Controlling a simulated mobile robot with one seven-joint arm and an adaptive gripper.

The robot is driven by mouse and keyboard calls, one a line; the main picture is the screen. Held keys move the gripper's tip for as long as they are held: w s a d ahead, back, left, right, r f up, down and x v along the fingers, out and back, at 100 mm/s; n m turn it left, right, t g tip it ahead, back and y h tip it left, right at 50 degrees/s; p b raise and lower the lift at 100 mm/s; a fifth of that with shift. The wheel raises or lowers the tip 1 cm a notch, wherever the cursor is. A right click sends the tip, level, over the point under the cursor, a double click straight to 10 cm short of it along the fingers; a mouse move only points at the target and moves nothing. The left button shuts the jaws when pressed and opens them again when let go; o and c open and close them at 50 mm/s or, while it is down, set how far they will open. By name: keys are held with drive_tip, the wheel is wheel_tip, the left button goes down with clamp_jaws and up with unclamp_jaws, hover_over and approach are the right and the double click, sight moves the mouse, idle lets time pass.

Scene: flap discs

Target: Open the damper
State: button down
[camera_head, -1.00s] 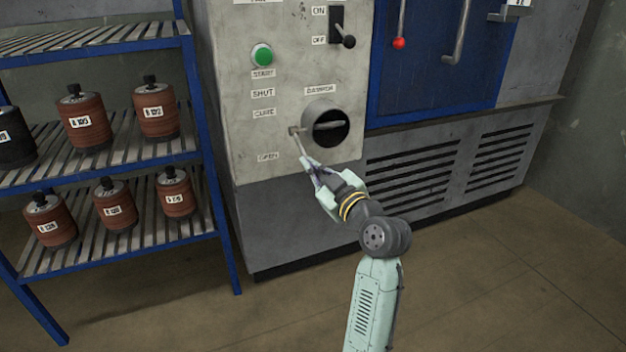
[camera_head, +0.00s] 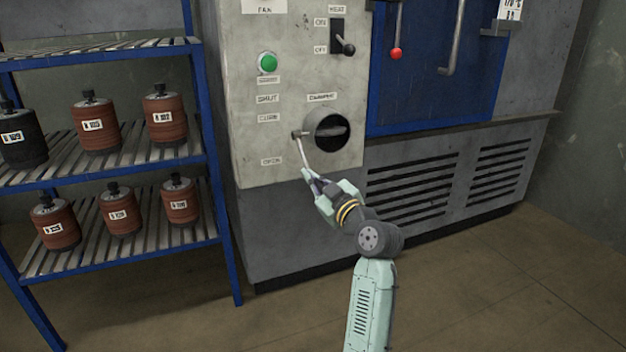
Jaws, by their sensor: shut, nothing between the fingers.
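The damper (camera_head: 334,131) is a round dark opening in the grey control panel, with a thin, nearly level plate across it. A short stub at its left carries a pale lever (camera_head: 302,153) that slants down and slightly right. The labels SHUT, CURE and OPEN (camera_head: 271,161) stand in a column to the left, OPEN lowest. My gripper (camera_head: 309,175) is at the lower end of the lever, fingers together and pointing up-left. Nothing shows held between them. Whether the fingertips touch the lever is too small to tell.
A green START button (camera_head: 267,63) and a HEAT switch (camera_head: 343,42) sit above the damper. A red-knobbed lever (camera_head: 396,53) hangs on the blue door (camera_head: 430,85) at right. A blue rack (camera_head: 215,170) with several labelled cylinders stands left. The floor in front is clear.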

drive_tip(key=shift+w+a+f, duration=0.15)
drive_tip(key=shift+w+f, duration=0.15)
drive_tip(key=shift+f, duration=0.35)
wheel_tip(320, 180, up, 11)
drive_tip(key=shift+s+r, duration=0.15)
drive_tip(key=shift+s, duration=0.15)
